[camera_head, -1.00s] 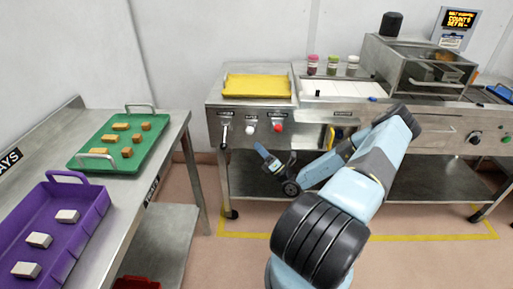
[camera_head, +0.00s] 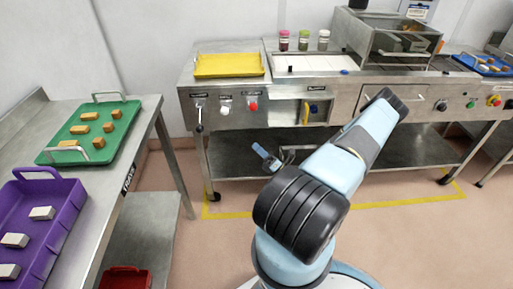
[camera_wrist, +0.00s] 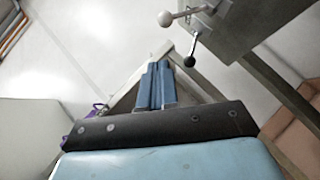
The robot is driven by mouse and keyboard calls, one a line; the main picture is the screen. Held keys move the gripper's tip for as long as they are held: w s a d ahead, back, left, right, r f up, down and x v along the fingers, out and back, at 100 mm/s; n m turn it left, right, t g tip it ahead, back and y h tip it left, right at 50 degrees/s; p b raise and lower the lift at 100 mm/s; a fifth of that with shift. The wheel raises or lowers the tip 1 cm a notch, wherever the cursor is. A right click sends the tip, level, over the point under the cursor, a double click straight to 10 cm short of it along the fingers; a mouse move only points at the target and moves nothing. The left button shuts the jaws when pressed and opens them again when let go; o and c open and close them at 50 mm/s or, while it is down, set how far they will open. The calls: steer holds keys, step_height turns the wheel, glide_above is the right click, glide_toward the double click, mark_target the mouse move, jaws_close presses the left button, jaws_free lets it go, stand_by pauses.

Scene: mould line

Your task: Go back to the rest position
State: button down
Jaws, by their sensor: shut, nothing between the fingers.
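My gripper (camera_wrist: 158,70) shows in the wrist view as two blue fingers side by side, closed together with nothing between them. In the head view a small blue part at the end of my arm shows low in front of the machine bench (camera_head: 225,125), left of my forearm. The fingertips cannot be made out there. My arm is bent, with its elbow raised before the bench and part of the wrist hidden behind the forearm.
A side table at left holds a green tray (camera_head: 104,145) and a purple tray (camera_head: 62,187). A yellow tray (camera_head: 230,65) and several jars stand on the bench. White and black knobbed levers (camera_wrist: 189,61) are near my gripper in the wrist view. A red bin (camera_head: 125,279) is low at left.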

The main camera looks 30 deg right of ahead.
stand_by(0.4)
steer(key=s+a+r+n+g, duration=0.2)
steer(key=a+r+n+g, duration=0.5)
steer(key=r+n+g, duration=0.5)
steer(key=s+a+r+n+g, duration=0.3)
steer(key=a+r+n+g, duration=0.4)
steer(key=r+n+g, duration=0.45)
steer(key=s+a+r+n+t+h, duration=0.2)
steer(key=s+r+n+h, duration=0.4)
steer(key=r, duration=0.5)
steer(key=s+a+r+n+t+h, duration=0.3)
steer(key=s+r+n+t+h, duration=0.2)
steer(key=s+r+n, duration=0.4)
steer(key=shift+s+r+n+h, duration=0.15)
steer(key=shift+r+n+h, duration=0.5)
steer(key=shift+r, duration=0.45)
steer(key=shift+d+t, duration=0.1)
steer(key=shift+t, duration=0.15)
